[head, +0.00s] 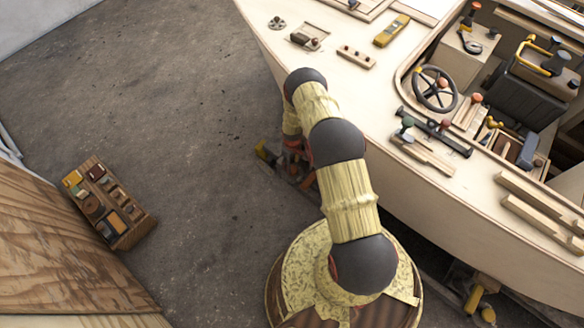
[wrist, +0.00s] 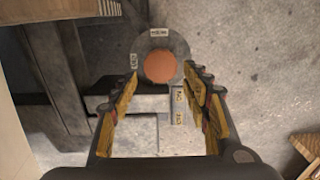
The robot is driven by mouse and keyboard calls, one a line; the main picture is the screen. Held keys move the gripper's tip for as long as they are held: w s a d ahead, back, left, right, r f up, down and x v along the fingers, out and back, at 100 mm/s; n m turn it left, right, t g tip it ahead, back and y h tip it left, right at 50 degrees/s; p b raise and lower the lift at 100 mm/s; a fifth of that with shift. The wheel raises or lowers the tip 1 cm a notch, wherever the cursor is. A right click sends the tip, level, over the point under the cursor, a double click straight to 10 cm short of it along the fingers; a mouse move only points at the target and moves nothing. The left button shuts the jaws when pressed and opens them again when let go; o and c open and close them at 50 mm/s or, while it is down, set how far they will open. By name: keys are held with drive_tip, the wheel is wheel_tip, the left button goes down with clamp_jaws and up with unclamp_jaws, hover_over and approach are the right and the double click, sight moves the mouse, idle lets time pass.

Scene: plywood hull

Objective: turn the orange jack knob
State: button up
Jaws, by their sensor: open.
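The orange jack knob (wrist: 160,67) is a round disc in the upper middle of the wrist view. It sits on a grey round plate (wrist: 180,46) with small pale labels around it. My gripper (wrist: 161,75) is open. Its two yellow-lined fingers reach up on either side of the knob in the picture, with visible space between each finger and the knob. I cannot tell how far the fingertips are from the knob in depth. In the head view my arm comes down beside the hull, and the knob cannot be made out there.
The pale plywood hull (head: 430,200) rises close to my arm, with a steering wheel (head: 435,89) and loose tools on deck. Grey metal beams (wrist: 75,80) lie left of the knob. A wooden tray (head: 128,232) stands at left on open concrete floor.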

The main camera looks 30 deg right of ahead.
wheel_tip(320, 180, up, 7)
idle(0.3)
idle(0.5)
drive_tip(key=s+a+r+m+g, duration=0.2)
drive_tip(key=s+a+m+g, duration=0.1)
drive_tip(key=s, duration=0.6)
drive_tip(key=s+a+r+m+p, duration=0.1)
drive_tip(key=s+a+r, duration=0.1)
drive_tip(key=r, duration=1.1)
drive_tip(key=s+a+r+m+p, duration=0.1)
drive_tip(key=s+a+r, duration=0.1)
drive_tip(key=r, duration=1)
drive_tip(key=s+a+r+m+p, duration=0.1)
drive_tip(key=s+a+r, duration=0.1)
drive_tip(key=r, duration=1.1)
drive_tip(key=s+a+r+t+p, duration=0.1)
drive_tip(key=s+a+r+t, duration=0.1)
drive_tip(key=r, duration=0.9)
drive_tip(key=s+a+r+n+t+p, duration=0.1)
drive_tip(key=s+a+r+t, duration=0.2)
drive_tip(key=s+r, duration=0.3)
drive_tip(key=s+a+r+t+p, duration=0.2)
drive_tip(key=s+r, duration=0.3)
drive_tip(key=r, duration=1)
drive_tip(key=shift+a+r+n+t, duration=0.25)
drive_tip(key=shift+r+n+t, duration=0.15)
drive_tip(key=shift+t, duration=0.4)
